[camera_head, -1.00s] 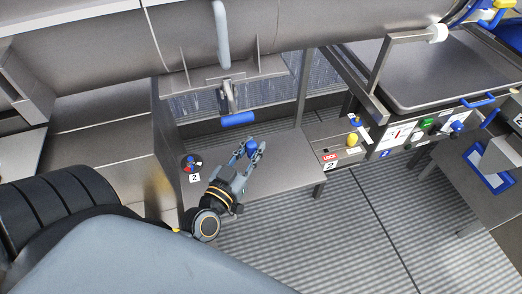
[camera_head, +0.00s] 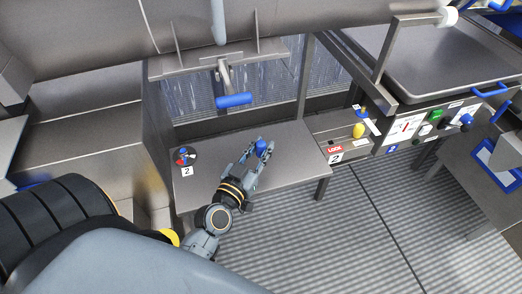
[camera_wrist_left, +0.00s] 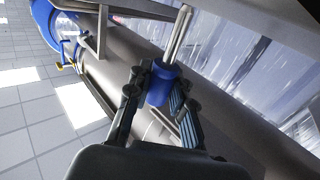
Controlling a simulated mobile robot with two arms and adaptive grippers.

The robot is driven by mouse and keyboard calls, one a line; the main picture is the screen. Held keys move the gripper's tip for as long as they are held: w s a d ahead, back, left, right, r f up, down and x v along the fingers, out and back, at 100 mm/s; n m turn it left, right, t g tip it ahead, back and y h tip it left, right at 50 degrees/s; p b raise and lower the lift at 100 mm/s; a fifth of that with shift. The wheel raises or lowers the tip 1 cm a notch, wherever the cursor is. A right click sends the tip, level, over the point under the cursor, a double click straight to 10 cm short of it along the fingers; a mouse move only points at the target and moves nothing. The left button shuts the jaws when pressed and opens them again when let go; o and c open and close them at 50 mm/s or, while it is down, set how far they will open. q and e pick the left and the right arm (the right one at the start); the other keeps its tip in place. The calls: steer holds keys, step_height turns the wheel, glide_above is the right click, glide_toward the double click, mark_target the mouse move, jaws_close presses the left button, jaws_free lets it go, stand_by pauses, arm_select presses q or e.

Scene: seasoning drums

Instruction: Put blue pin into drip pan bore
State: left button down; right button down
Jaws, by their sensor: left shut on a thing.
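My left gripper (camera_head: 257,150) is shut on the blue pin (camera_head: 262,147) above the steel shelf under the drum. In the left wrist view the blue pin (camera_wrist_left: 158,86) has a round blue grip between the fingers (camera_wrist_left: 158,92) and a bare metal shaft that points up and away. The shaft is clear of any hole there. I cannot make out the drip pan bore. A wide, flat steel pan (camera_head: 450,68) stands at the upper right, but I cannot tell if it is the drip pan. My right gripper is out of view.
A lever with a blue handle (camera_head: 234,100) hangs from the drum just beyond my gripper. A control panel (camera_head: 405,128) with knobs stands at right. The shelf's middle is mostly bare.

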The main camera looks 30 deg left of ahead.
arm_select(q)
steer(key=shift+f, duration=0.15)
steer(key=c, duration=1.2)
jaws_free()
